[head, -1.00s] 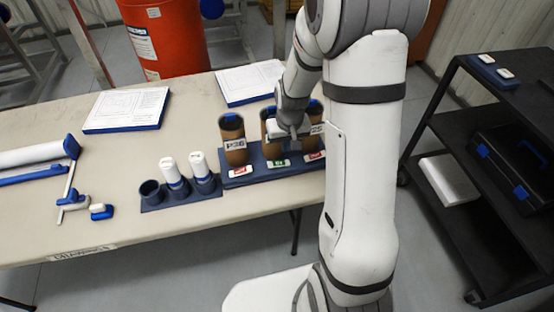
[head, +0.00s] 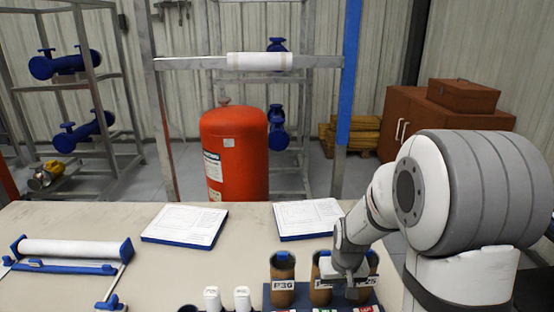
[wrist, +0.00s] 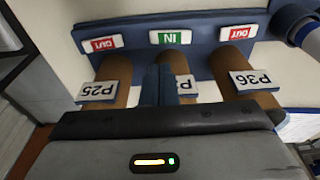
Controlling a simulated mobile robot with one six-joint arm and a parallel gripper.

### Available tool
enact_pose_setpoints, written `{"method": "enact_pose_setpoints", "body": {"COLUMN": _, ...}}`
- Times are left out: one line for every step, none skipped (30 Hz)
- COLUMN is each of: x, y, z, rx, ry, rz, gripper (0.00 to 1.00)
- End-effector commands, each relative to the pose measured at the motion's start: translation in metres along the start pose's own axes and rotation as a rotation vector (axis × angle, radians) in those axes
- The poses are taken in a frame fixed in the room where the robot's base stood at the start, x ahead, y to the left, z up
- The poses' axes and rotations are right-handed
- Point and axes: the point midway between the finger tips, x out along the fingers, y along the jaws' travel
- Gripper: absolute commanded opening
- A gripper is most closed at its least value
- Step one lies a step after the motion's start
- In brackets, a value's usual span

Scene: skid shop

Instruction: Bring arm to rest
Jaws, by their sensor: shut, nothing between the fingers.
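My gripper (head: 347,285) is shut and empty, low over the table at the blue holder, in front of the middle and right brown tubes. The holder (wrist: 205,55) carries three brown tubes. The left tube (head: 283,291) bears the tag P36 (wrist: 252,80). The middle tube (head: 320,292) is partly covered by my gripper, and its tag is partly hidden in the wrist view. The right tube (wrist: 115,70) bears the tag P25 (wrist: 98,92). Red OUT, green IN and red OUT plates lie along the holder. Whether my gripper touches a tube cannot be told.
Two white-capped bottles (head: 213,298) stand left of the holder. Two documents on blue boards (head: 186,225) (head: 308,218) lie behind. A white roll on a blue stand (head: 76,249) is at left. A red drum (head: 234,155) stands behind the table (head: 190,268).

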Motion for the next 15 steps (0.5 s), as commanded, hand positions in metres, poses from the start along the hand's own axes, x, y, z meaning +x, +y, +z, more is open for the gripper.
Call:
{"method": "enact_pose_setpoints", "body": {"x": -0.021, "y": -0.002, "z": 0.007, "rx": -0.001, "ry": 0.015, "rz": 0.000, "gripper": 0.00}}
{"method": "enact_pose_setpoints", "body": {"x": -0.032, "y": -0.003, "z": 0.012, "rx": -0.001, "ry": 0.020, "rz": 0.001, "gripper": 0.00}}
{"method": "enact_pose_setpoints", "body": {"x": -0.045, "y": -0.005, "z": 0.020, "rx": 0.000, "ry": 0.024, "rz": 0.001, "gripper": 0.00}}
{"method": "enact_pose_setpoints", "body": {"x": -0.056, "y": -0.006, "z": 0.026, "rx": 0.000, "ry": 0.028, "rz": 0.001, "gripper": 0.00}}
{"method": "enact_pose_setpoints", "body": {"x": -0.065, "y": -0.007, "z": 0.033, "rx": 0.000, "ry": 0.032, "rz": 0.001, "gripper": 0.00}}
{"method": "enact_pose_setpoints", "body": {"x": -0.078, "y": -0.009, "z": 0.042, "rx": 0.000, "ry": 0.037, "rz": 0.001, "gripper": 0.00}}
{"method": "enact_pose_setpoints", "body": {"x": -0.086, "y": -0.010, "z": 0.049, "rx": -0.001, "ry": 0.040, "rz": 0.001, "gripper": 0.00}}
{"method": "enact_pose_setpoints", "body": {"x": -0.095, "y": -0.011, "z": 0.056, "rx": -0.001, "ry": 0.043, "rz": 0.001, "gripper": 0.00}}
{"method": "enact_pose_setpoints", "body": {"x": -0.106, "y": -0.012, "z": 0.066, "rx": -0.001, "ry": 0.049, "rz": 0.002, "gripper": 0.00}}
{"method": "enact_pose_setpoints", "body": {"x": -0.113, "y": -0.013, "z": 0.074, "rx": -0.001, "ry": 0.051, "rz": 0.002, "gripper": 0.00}}
{"method": "enact_pose_setpoints", "body": {"x": -0.121, "y": -0.014, "z": 0.082, "rx": -0.001, "ry": 0.055, "rz": 0.002, "gripper": 0.00}}
{"method": "enact_pose_setpoints", "body": {"x": -0.129, "y": -0.015, "z": 0.092, "rx": 0.000, "ry": 0.059, "rz": 0.002, "gripper": 0.00}}
{"method": "enact_pose_setpoints", "body": {"x": -0.135, "y": -0.016, "z": 0.100, "rx": 0.000, "ry": 0.061, "rz": 0.003, "gripper": 0.00}}
{"method": "enact_pose_setpoints", "body": {"x": -0.140, "y": -0.016, "z": 0.107, "rx": 0.001, "ry": 0.065, "rz": 0.003, "gripper": 0.00}}
{"method": "enact_pose_setpoints", "body": {"x": -0.146, "y": -0.017, "z": 0.116, "rx": 0.001, "ry": 0.068, "rz": 0.003, "gripper": 0.00}}
